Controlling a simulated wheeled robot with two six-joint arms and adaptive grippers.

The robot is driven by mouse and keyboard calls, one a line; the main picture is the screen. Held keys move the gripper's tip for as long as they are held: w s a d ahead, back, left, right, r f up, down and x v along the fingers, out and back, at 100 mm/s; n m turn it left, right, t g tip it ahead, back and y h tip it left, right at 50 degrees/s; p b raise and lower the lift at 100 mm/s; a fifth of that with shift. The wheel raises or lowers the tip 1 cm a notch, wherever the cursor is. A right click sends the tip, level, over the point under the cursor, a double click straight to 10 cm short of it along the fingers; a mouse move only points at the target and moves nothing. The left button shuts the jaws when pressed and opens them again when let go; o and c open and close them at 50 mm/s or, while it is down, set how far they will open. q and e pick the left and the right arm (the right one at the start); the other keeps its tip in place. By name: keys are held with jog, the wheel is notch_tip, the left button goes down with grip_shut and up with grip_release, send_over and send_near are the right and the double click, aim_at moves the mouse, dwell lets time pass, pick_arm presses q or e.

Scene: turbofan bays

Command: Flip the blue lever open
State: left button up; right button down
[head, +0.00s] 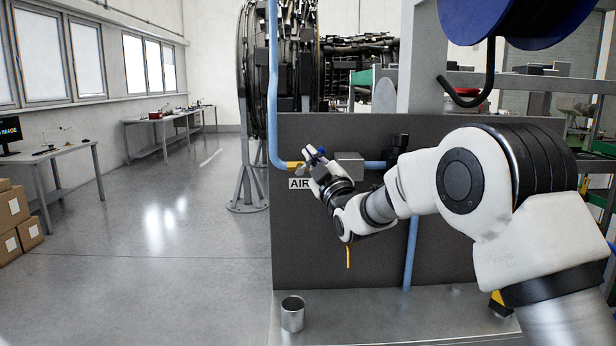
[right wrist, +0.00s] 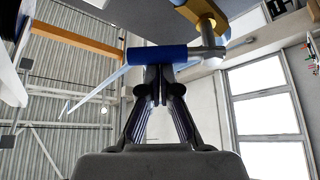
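The blue lever (head: 317,153) is on the pipework at the top left of the dark panel, above the AIR label (head: 299,184). In the right wrist view the lever's blue sleeve (right wrist: 158,54) lies crosswise at the fingertips, with a metal stem running right to a yellow valve body (right wrist: 196,12). My right gripper (head: 321,163) is at the lever, partly covering the valve. In the wrist view its fingers (right wrist: 159,74) are together, their tips against or just short of the sleeve. The sleeve runs across them, not between them. Contact is unclear. My left gripper is out of view.
The dark panel (head: 380,240) stands on a metal bench (head: 365,320) with a metal cup (head: 292,314) on it. A blue pipe (head: 273,90) runs down to the valve. A grey box (head: 349,166) sits right of the gripper. Open floor lies left.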

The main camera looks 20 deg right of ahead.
jog(key=f+m+h+b, duration=0.1)
jog(key=m+h+b, duration=0.1)
jog(key=m, duration=0.2)
jog(key=d+f+m+h+b, duration=0.1)
jog(key=m+h+b, duration=0.2)
jog(key=m, duration=0.1)
jog(key=d+f+m+t+h+b, duration=0.1)
jog(key=m+h+b, duration=0.1)
jog(key=m+b, duration=0.1)
jog(key=shift+s+m+h, duration=0.35)
jog(key=shift+m+h, duration=0.05)
jog(key=shift+m, duration=0.1)
jog(key=shift+b, duration=0.3)
jog(key=r+p, duration=0.1)
jog(key=r, duration=0.1)
jog(key=r+p, duration=0.2)
jog(key=shift+s+d+r, duration=0.15)
jog(key=shift+s, duration=0.05)
jog(key=b+v, duration=0.3)
jog(key=v, duration=0.7)
jog(key=shift+a+f, duration=0.3)
jog(key=shift+a, duration=0.1)
